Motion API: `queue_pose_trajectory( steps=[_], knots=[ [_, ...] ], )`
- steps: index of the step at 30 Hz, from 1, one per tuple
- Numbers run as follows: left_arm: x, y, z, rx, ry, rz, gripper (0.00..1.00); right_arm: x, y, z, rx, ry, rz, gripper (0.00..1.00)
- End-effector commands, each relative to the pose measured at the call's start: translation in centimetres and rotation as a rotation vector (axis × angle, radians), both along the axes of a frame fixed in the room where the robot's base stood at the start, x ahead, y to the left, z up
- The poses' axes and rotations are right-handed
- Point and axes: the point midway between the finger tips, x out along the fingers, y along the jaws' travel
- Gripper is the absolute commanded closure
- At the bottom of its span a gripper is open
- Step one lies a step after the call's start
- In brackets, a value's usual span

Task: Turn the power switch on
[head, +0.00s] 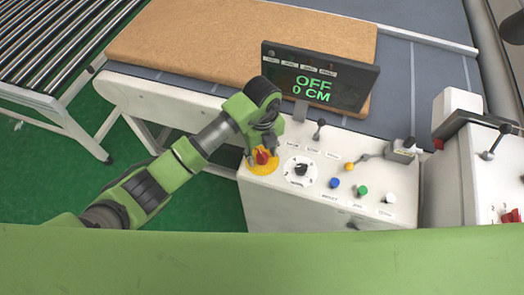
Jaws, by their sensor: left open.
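The power switch, a red knob (262,157) on a round yellow plate (264,168), sits at the left end of the white control panel (300,208). My left gripper (263,150) is open and points down at the red knob, with its fingers around or just above it. I cannot tell whether the fingers touch the knob. The fingers hide part of the knob and plate. The display (318,78) behind the panel reads "OFF" and "0 CM" in green. My right gripper is not in view.
A black dial (299,171) sits right of the switch, with yellow, blue, green and white buttons beyond it. A small lever (319,129) stands behind the dial. A tan mattress (200,45) lies on the conveyor behind. A roller table (60,40) stands at upper left.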

Motion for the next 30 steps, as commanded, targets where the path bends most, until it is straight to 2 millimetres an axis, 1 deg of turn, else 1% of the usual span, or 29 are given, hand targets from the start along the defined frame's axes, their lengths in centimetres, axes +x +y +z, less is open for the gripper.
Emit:
queue_pose_trajectory(
  steps=[3,9,11,12,13,14,23,30],
  knots=[
    [0.0,0.0,-0.3,0.000,0.000,0.000,0.57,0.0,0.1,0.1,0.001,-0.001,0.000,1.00],
    [0.0,0.0,-0.4,-0.001,0.000,0.000,0.57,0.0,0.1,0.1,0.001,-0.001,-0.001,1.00],
    [0.0,0.0,-0.4,0.000,0.000,0.000,0.73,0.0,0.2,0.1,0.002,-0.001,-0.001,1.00],
    [0.0,0.0,-0.3,-0.001,0.000,0.000,0.83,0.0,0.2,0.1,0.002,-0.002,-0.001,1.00],
    [0.0,0.0,-0.3,-0.001,0.000,0.000,0.91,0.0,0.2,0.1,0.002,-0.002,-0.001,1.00],
    [0.0,0.0,-0.3,-0.001,0.000,0.000,0.95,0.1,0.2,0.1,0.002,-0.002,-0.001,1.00],
    [0.0,0.0,-0.4,0.000,-0.001,-0.017,0.95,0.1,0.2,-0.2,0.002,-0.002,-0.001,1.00],
    [0.1,0.1,-0.5,0.001,-0.003,-0.120,0.95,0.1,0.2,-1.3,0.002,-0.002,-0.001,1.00]
  ],
)
